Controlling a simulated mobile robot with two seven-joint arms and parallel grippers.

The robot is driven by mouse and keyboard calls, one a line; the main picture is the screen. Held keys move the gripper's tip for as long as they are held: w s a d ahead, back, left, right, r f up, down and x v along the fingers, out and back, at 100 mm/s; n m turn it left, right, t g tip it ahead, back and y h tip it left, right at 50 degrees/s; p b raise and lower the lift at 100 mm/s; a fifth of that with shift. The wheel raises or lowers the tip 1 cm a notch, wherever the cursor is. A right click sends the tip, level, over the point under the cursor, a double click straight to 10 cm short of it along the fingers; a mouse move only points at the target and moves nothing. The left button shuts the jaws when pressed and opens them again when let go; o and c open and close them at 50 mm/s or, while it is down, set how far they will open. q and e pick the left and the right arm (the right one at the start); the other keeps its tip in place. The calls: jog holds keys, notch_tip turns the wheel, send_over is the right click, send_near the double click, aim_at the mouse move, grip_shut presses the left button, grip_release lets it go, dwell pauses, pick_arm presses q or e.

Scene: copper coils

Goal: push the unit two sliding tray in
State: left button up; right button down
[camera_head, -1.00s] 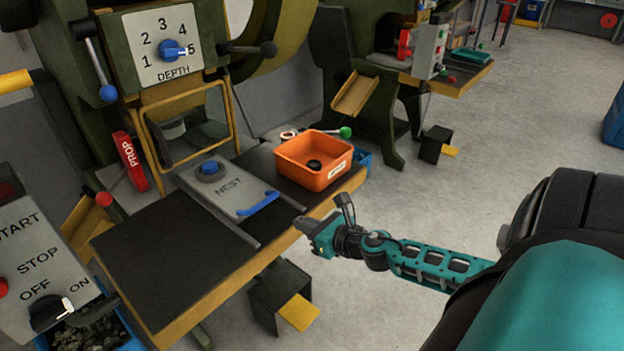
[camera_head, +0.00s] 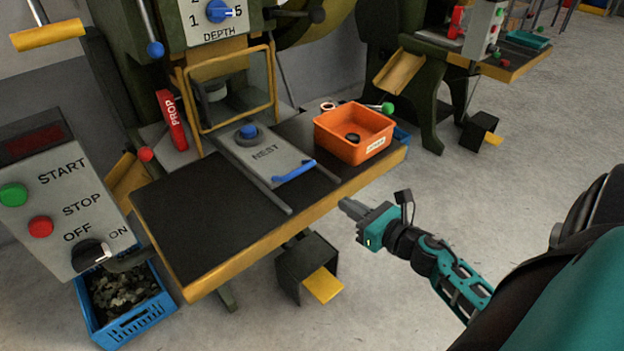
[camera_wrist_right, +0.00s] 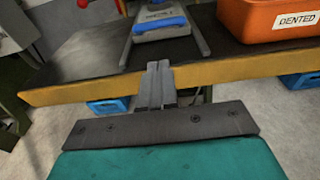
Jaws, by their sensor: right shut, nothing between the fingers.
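The sliding tray (camera_head: 266,160) is a grey plate marked NEST with a blue knob at its rear and a blue bar handle (camera_head: 294,171) at its front. It lies between two rails on the dark press table and sticks out in front of the framed guard opening. In the right wrist view the tray (camera_wrist_right: 160,28) shows straight ahead, beyond the table edge. My right gripper (camera_head: 350,207) is shut and empty, in front of the table's yellow edge and apart from the handle; its fingers (camera_wrist_right: 160,85) show in the wrist view. My left gripper is not in view.
An orange bin (camera_head: 353,133) labelled DENTED stands on the table right of the tray. A control box (camera_head: 62,195) is at the left. A red prop (camera_head: 171,120) is beside the guard frame (camera_head: 232,90). A pedal (camera_head: 322,285) sits below the table.

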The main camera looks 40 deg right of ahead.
jog(key=w, duration=0.7)
jog(key=w+a, duration=0.1)
jog(key=w, duration=0.3)
jog(key=shift+w+f+p, duration=0.15)
jog(key=shift+f+p, duration=0.1)
jog(key=shift+p, duration=0.1)
jog(key=shift+w+a+r, duration=0.1)
jog(key=shift+w, duration=0.5)
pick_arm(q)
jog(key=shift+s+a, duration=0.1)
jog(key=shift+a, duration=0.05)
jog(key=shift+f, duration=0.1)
pick_arm(e)
jog(key=shift+w, duration=0.1)
